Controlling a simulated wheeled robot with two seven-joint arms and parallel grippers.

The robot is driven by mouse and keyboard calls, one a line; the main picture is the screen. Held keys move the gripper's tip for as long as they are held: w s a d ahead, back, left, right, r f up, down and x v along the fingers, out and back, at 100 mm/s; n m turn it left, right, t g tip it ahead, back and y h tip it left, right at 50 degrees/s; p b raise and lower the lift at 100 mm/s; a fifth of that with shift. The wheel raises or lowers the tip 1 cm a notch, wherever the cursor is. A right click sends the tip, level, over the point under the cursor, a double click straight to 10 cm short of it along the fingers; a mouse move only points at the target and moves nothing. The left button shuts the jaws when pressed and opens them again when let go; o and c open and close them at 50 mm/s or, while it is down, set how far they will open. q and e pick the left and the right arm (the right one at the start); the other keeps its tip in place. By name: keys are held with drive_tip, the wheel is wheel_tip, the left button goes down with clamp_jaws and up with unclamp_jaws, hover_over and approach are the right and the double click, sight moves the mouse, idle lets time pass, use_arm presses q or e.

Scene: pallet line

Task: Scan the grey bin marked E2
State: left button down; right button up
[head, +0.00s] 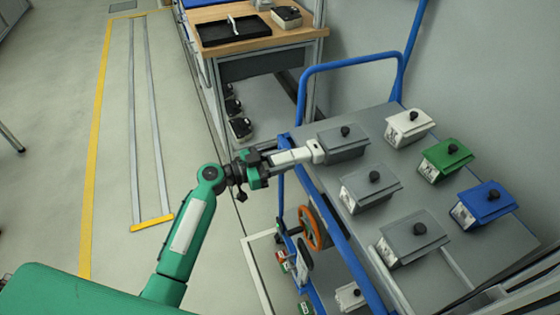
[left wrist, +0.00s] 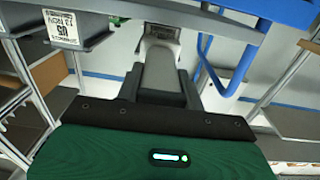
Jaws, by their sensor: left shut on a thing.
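My left gripper (head: 266,162) is shut on a pale grey and white hand scanner (head: 296,156). The scanner's head points right, close to a grey bin (head: 343,145) at the far left corner of the cart top; I cannot tell whether they touch. Two more grey bins stand nearer, one in the middle (head: 370,190) and one at the front (head: 411,240). Their marks are too small to read in the head view. In the left wrist view the scanner (left wrist: 160,65) points away, and a bin's white label (left wrist: 60,27) shows upside down at upper left, not clearly legible.
The cart's grey top (head: 350,112) also holds a white bin (head: 409,128), a green bin (head: 445,160) and a blue bin (head: 482,205). A blue handle (head: 350,60) rises behind. A wooden bench (head: 290,35) with a black tray (head: 235,30) stands beyond.

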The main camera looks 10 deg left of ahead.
use_arm(q)
drive_tip(key=shift+w+d, duration=0.15)
drive_tip(key=shift+d, duration=0.1)
drive_tip(key=shift+a+f+b, duration=0.1)
drive_tip(key=shift+a+b, duration=0.1)
drive_tip(key=shift+b, duration=0.45)
idle(0.9)
